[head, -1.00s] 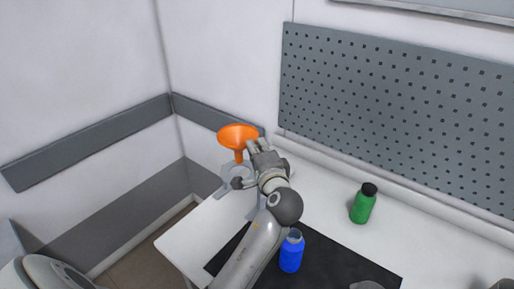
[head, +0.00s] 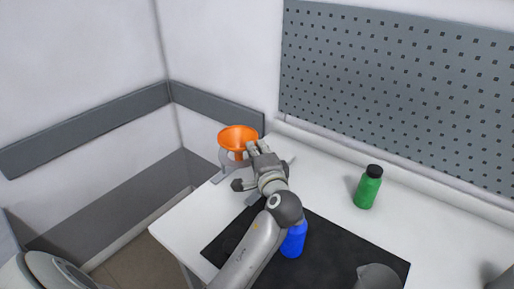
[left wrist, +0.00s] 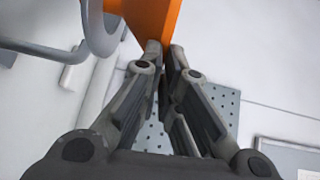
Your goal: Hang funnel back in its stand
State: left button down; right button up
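The orange funnel (head: 238,137) is upright, mouth up, at the far left corner of the table. My left gripper (head: 251,149) reaches it from the right, its fingers closed on the funnel's side. In the left wrist view the two fingertips (left wrist: 165,48) nearly meet at the edge of the orange funnel (left wrist: 158,16). The grey stand (head: 226,160) is just below the funnel; its ring (left wrist: 104,38) shows beside the funnel in the left wrist view. I cannot tell whether the funnel rests in the ring.
A blue bottle (head: 293,241) stands on the black mat (head: 334,248), partly behind my left arm. A green bottle with a black cap (head: 368,188) stands at the back. A grey vessel (head: 378,277) is at the front. A pegboard (head: 400,80) covers the wall.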

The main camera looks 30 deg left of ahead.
pick_arm(q)
jog(key=shift+f, duration=0.25)
dwell(0.8)
jog(key=shift+f, duration=0.1)
jog(key=shift+f, duration=0.4)
jog(key=shift+f+b, duration=0.25)
jog(key=shift+b, duration=0.1)
dwell(0.3)
